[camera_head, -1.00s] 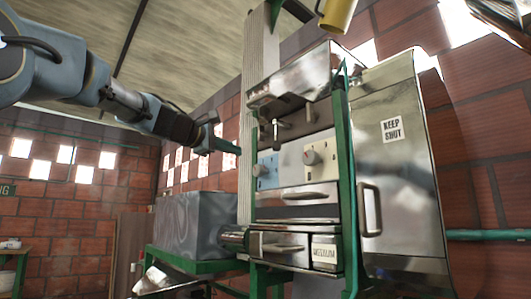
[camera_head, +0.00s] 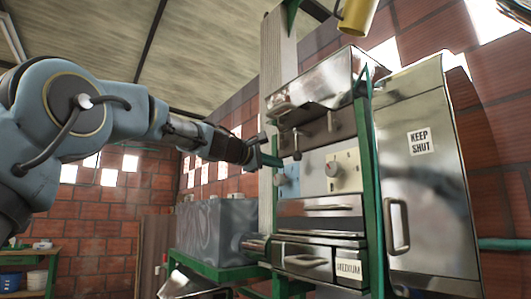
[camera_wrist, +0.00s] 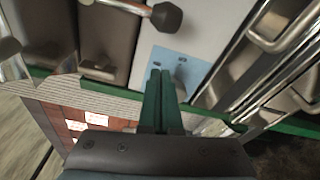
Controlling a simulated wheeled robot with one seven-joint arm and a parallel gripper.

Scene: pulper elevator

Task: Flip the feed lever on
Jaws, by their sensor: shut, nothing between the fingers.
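A steel machine with a green frame stands on the right. A lever with a dark knob (camera_head: 297,147) hangs from its upper brown panel; its metal rod and knob show at the top of the wrist view (camera_wrist: 165,17). A second, shorter lever (camera_head: 332,121) sits to its right. No readable label shows which is the feed lever. My gripper (camera_head: 279,163) is shut and empty, its green fingers pointing at the machine just below and left of the dark knob. In the wrist view its fingertips (camera_wrist: 160,73) lie over the blue plate (camera_wrist: 180,68), apart from the knob.
Below the levers is a pale panel with a round dial (camera_head: 333,170). Drawer handles (camera_head: 303,262) lie lower. A door marked KEEP SHUT (camera_head: 419,142) stands at the right. A grey box (camera_head: 215,225) sits on a green stand at left. A green frame post (camera_head: 371,200) crosses the front.

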